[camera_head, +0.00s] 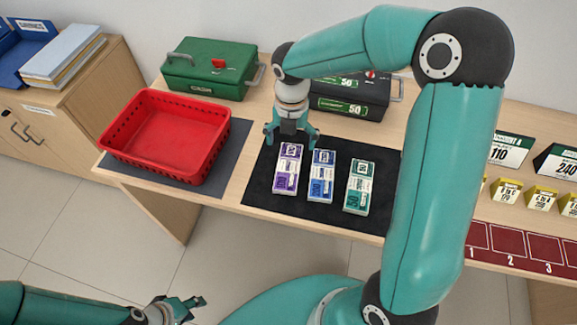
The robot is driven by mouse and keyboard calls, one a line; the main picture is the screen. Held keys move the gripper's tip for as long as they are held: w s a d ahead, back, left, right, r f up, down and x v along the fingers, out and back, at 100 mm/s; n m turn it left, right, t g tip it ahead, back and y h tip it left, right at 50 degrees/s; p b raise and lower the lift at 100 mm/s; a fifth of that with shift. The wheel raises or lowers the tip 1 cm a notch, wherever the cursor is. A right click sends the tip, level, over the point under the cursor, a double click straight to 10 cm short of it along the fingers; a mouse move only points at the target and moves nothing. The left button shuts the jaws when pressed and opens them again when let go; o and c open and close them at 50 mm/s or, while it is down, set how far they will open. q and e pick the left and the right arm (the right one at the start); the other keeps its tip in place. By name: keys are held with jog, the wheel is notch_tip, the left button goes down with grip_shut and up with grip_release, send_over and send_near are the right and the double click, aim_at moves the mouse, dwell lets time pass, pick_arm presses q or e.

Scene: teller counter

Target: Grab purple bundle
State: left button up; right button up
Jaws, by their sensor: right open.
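The purple bundle (287,171) lies on a black mat (262,195), at the left end of a row of three banded bundles. A blue bundle (321,177) and a green bundle (358,187) lie to its right. My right gripper (292,137) is open and points down at the far end of the purple bundle, with its fingers spread wide; I cannot tell its exact height above the mat. Nothing shows between its fingers. My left gripper (187,308) is low at the bottom left, away from the counter; its finger opening is not clear.
A red basket (192,167) stands on a grey mat to the left. A green cash box (211,67) and a black cash box (352,92) stand behind. Yellow tags (505,192) and a red numbered strip (513,244) are at right. My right arm crosses the view.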

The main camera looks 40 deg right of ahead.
aim_at(288, 165)
notch_tip(288, 165, down, 3)
jog(key=shift+s+f, duration=0.1)
jog(key=shift+f, duration=0.05)
jog(key=shift+a+f, duration=0.25)
jog(key=shift+f, duration=1.1)
jog(key=shift+a+f, duration=0.2)
jog(key=shift+f, duration=1.1)
jog(key=c, duration=1.2)
jog(key=shift+c, duration=0.4)
jog(key=shift+r, duration=0.15)
